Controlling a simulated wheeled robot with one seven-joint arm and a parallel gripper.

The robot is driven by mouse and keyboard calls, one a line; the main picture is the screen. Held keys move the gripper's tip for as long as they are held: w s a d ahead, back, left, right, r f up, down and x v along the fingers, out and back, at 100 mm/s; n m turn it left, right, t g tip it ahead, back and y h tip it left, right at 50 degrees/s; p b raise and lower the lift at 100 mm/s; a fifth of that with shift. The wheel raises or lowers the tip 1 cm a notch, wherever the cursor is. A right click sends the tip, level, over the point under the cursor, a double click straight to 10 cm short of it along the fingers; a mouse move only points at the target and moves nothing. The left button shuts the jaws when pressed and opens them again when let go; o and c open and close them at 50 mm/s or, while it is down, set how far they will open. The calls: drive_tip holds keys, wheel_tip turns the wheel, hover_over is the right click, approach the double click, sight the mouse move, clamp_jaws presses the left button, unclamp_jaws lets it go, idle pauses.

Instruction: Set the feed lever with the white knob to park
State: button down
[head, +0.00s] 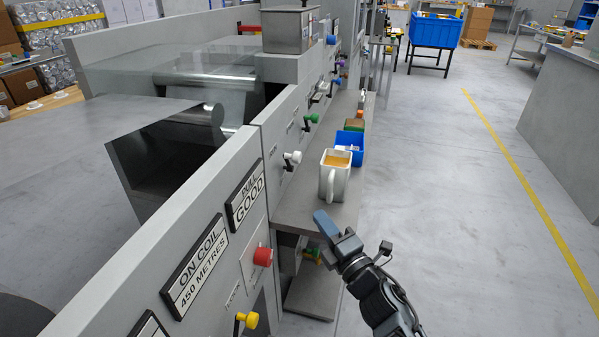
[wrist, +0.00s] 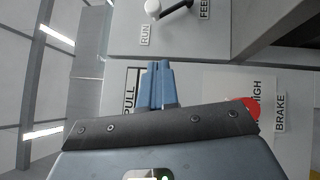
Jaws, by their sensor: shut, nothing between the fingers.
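The feed lever with the white knob (head: 292,157) is on the grey press panel, ahead and to the left of my gripper in the head view. In the wrist view the white knob (wrist: 153,8) is at the top edge, partly cut off, on a dark arm. It lies close to a RUN label (wrist: 145,35), with a FEED label (wrist: 205,9) near the lever's other end. No park label is readable. My gripper (head: 325,222) has its blue fingers together and empty, out over the shelf's near edge, apart from the lever. The fingers (wrist: 157,85) also show in the wrist view.
A red knob (head: 263,257) and a yellow knob (head: 246,320) stick out nearer on the panel. Open floor lies to the right.

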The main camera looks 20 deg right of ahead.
drive_tip(key=shift+w+r+n, duration=0.2)
drive_tip(key=shift+w+n, duration=0.1)
drive_tip(key=shift+w, duration=0.75)
drive_tip(key=b, duration=0.1)
approach(296, 162)
drive_tip(key=w+a, duration=0.3)
drive_tip(key=a, duration=0.1)
drive_tip(key=shift+w+d+r, duration=0.15)
drive_tip(key=shift+w+d, duration=0.55)
drive_tip(key=shift+w, duration=0.05)
drive_tip(key=shift+w+d+r, duration=0.1)
drive_tip(key=shift+w+d, duration=0.55)
drive_tip(key=shift+w, duration=0.05)
drive_tip(key=shift+r+p, duration=0.15)
drive_tip(key=shift+p, duration=0.3)
drive_tip(key=shift+d+r+p, duration=0.1)
drive_tip(key=shift+r+p, duration=0.05)
drive_tip(key=shift+p, duration=0.55)
